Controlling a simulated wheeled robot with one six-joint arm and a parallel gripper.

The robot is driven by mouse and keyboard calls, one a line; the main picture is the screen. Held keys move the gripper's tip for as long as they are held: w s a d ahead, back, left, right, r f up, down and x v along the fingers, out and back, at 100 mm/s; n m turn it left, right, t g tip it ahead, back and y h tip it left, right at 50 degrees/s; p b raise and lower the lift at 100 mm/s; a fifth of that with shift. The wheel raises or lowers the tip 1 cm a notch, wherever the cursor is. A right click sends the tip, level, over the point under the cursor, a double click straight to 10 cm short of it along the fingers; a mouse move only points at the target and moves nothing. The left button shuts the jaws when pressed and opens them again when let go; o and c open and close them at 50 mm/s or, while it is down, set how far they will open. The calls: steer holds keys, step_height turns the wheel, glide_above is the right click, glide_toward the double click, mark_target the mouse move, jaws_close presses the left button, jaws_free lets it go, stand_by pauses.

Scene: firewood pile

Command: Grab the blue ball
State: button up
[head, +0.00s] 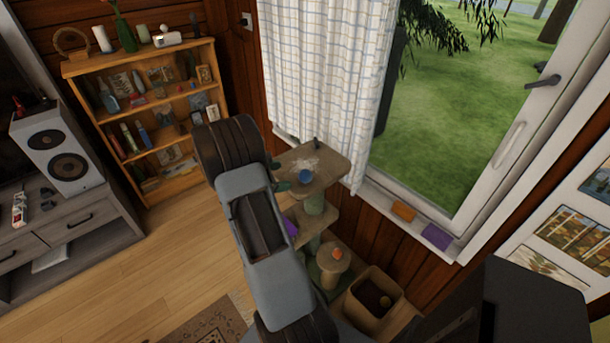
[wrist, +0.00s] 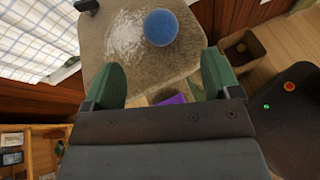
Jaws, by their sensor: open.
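The blue ball (head: 305,176) lies on the top platform (head: 328,165) of a cat tree by the window, next to a pale patch. In the wrist view the ball (wrist: 160,27) sits beyond my gripper (wrist: 160,75), near the platform's edge. My gripper's two green fingers are spread apart, with nothing between them, and the ball is ahead of the tips. In the head view my arm hides part of the cat tree and most of the gripper.
An orange ball (head: 337,253) sits on a lower cat tree perch. A box (head: 362,318) stands beside it. The curtain (head: 325,80) hangs close behind the top platform. A bookshelf (head: 150,120) stands at the left.

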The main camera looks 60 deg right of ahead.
mark_target(299, 176)
steer(key=shift+p+x, duration=0.5)
steer(key=shift+x, duration=3.8)
steer(key=shift+w+f, duration=0.1)
steer(key=shift+w, duration=0.05)
steer(key=shift+c, duration=0.5)
steer(key=c, duration=0.9)
